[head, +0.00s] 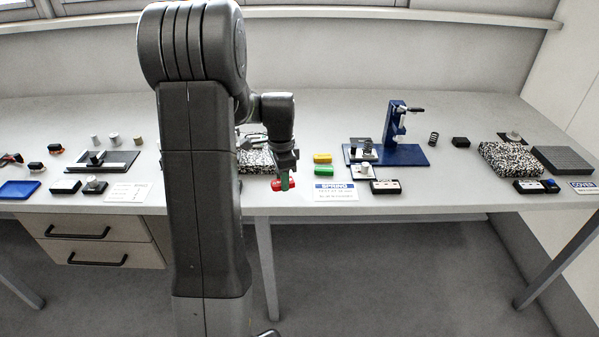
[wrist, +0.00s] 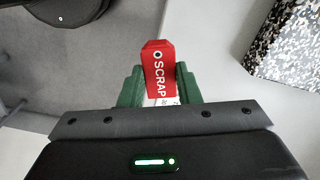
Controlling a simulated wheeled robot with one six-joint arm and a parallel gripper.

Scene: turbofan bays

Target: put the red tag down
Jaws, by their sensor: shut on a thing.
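The red tag (wrist: 159,66) shows in the wrist view with the word SCRAP and a small eyelet at its far end. My gripper (wrist: 159,88) has green fingers, one on each side of the tag, and is shut on it. In the head view the red tag (head: 279,185) hangs in my gripper (head: 286,180) near the front edge of the bench. Whether the tag touches the bench top cannot be told.
A speckled block (head: 256,161) lies behind. A blue press stand (head: 400,153) is further right. Drawers (head: 92,241) are below left.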

